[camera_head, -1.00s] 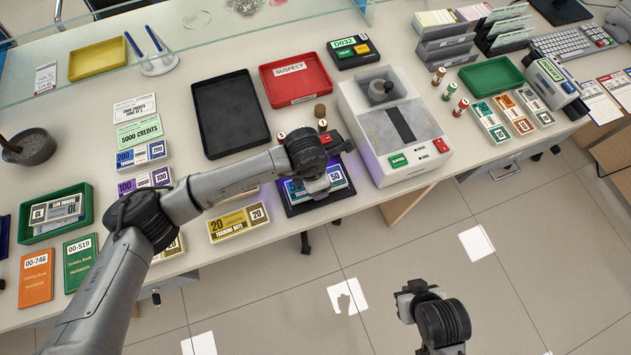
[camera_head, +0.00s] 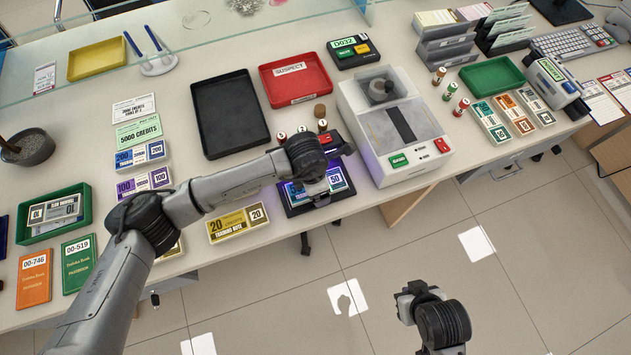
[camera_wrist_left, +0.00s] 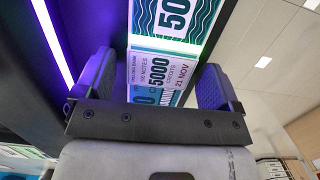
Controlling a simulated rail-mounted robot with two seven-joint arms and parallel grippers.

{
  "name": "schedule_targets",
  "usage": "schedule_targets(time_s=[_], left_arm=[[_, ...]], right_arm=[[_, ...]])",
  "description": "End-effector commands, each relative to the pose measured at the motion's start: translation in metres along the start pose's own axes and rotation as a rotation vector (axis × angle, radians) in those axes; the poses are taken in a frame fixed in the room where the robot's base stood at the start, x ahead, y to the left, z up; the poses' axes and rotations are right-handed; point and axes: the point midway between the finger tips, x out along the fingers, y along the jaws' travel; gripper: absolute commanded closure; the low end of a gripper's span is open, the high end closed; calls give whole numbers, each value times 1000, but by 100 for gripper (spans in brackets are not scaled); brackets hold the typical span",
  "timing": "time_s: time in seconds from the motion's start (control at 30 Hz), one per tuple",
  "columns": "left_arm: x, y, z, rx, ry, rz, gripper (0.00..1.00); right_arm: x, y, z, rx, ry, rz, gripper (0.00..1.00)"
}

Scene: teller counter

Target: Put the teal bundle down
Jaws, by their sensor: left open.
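The teal bundle (camera_head: 337,182), marked 50, lies on the black device (camera_head: 292,208) with the purple glow, at the counter's front edge. My left gripper (camera_head: 318,192) is over it from above, and its wrist hides part of the bundle. In the left wrist view the left gripper (camera_wrist_left: 158,85) is open, with one finger on each side of the bundle's paper band (camera_wrist_left: 155,72). Whether a finger touches it I cannot tell. My right gripper (camera_head: 405,302) hangs over the floor, away from the counter; its fingers are not clear.
A yellow 20 bundle (camera_head: 238,222) lies just left of the device. The grey counting machine (camera_head: 428,150) stands close on its right. Behind are small rolls (camera_head: 320,111), a black tray (camera_head: 230,112) and a red SUSPECT tray (camera_head: 297,78). The black tray's floor is bare.

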Motion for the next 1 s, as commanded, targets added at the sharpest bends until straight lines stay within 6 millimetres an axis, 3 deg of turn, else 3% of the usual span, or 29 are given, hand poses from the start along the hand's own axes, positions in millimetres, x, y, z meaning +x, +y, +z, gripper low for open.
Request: schedule_targets(time_s=[0.17,0.7,1.0], left_arm=[[-12,0,1,0,-1,1,11],[-103,0,1,1,-1,2,11],[-122,0,0,-1,0,0,11]], right_arm=[[-5,0,-2,0,0,0,100],[-19,0,-6,1,1,-1,100],[-21,0,-7,1,1,-1,100]])
